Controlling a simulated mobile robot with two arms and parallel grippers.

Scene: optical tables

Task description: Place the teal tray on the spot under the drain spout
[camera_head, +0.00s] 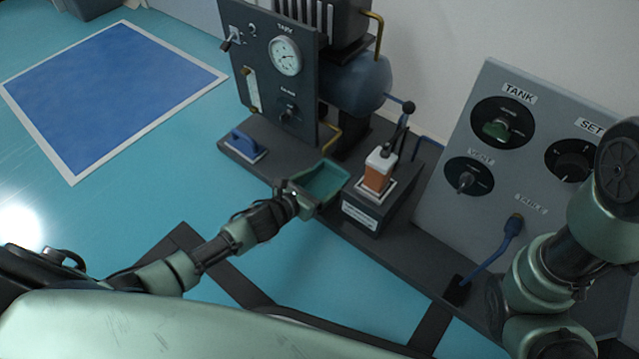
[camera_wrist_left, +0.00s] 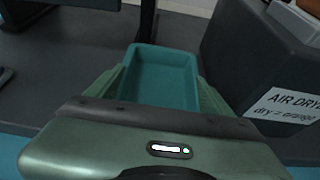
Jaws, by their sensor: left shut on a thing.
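The teal tray (camera_head: 324,181) is an open, shallow rectangular box. My left gripper (camera_head: 300,191) is shut on its near end and holds it out over the front part of the dark bench base. In the left wrist view the tray (camera_wrist_left: 162,78) sits between the fingers of my left gripper (camera_wrist_left: 158,95), with its inside empty. The brass drain spout (camera_head: 332,138) hangs below the blue tank (camera_head: 356,82), just behind the tray. The spot under the spout is largely hidden by the tray. My right gripper is not in view; only my right arm shows at the right.
The air dryer block (camera_head: 365,212) with its orange indicator (camera_head: 378,172) stands close to the right of the tray. A gauge panel (camera_head: 270,70) stands behind left, with a blue-handled item (camera_head: 243,146) on the base. A grey control panel (camera_head: 535,150) stands at right.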

